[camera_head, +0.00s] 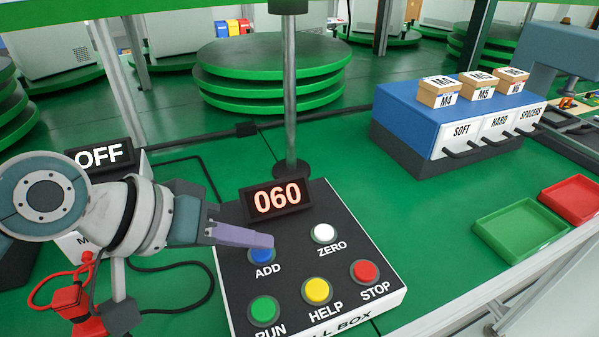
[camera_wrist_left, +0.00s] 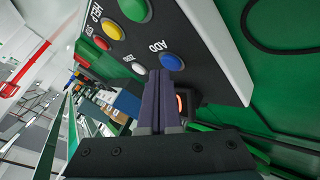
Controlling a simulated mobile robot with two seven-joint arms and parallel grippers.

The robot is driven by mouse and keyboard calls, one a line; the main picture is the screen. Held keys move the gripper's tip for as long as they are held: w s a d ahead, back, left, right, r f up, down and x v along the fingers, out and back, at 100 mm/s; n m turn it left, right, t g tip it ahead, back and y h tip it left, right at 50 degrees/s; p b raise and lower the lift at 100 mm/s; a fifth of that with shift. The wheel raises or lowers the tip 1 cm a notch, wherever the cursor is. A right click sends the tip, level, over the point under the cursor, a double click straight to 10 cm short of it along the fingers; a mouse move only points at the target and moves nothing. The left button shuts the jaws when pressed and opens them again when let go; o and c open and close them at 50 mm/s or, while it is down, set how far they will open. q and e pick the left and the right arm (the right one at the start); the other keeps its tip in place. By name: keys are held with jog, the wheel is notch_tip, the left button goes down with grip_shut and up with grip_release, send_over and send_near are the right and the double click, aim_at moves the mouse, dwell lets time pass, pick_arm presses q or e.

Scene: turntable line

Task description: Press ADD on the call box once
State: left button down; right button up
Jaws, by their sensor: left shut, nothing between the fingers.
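The call box (camera_head: 290,285) has a dark top with several coloured buttons and a red display (camera_head: 276,199) reading 060. The blue ADD button (camera_head: 262,256) is at its upper left, partly hidden by my fingers. My left gripper (camera_head: 262,241) is shut and empty, its purple fingertips over the far part of ADD. In the left wrist view, the fingertips of this gripper (camera_wrist_left: 160,74) end close beside the blue ADD button (camera_wrist_left: 172,62). I cannot tell whether they touch it. My right gripper is not in view.
The white ZERO button (camera_head: 324,233) is right of ADD, the green RUN button (camera_head: 264,310) nearer. A post (camera_head: 290,100) rises behind the display. A blue drawer unit (camera_head: 450,120) and a green tray (camera_head: 525,230) stand right. Red clips and cables (camera_head: 72,298) lie left.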

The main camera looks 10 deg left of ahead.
aim_at(254, 257)
pick_arm(q)
jog(key=shift+f, duration=0.35)
dwell(0.5)
dwell(0.3)
jog(key=shift+r+p, duration=0.75)
jog(key=shift+r, duration=0.05)
notch_tip(254, 257, up, 5)
jog(key=p, duration=0.5)
dwell(0.5)
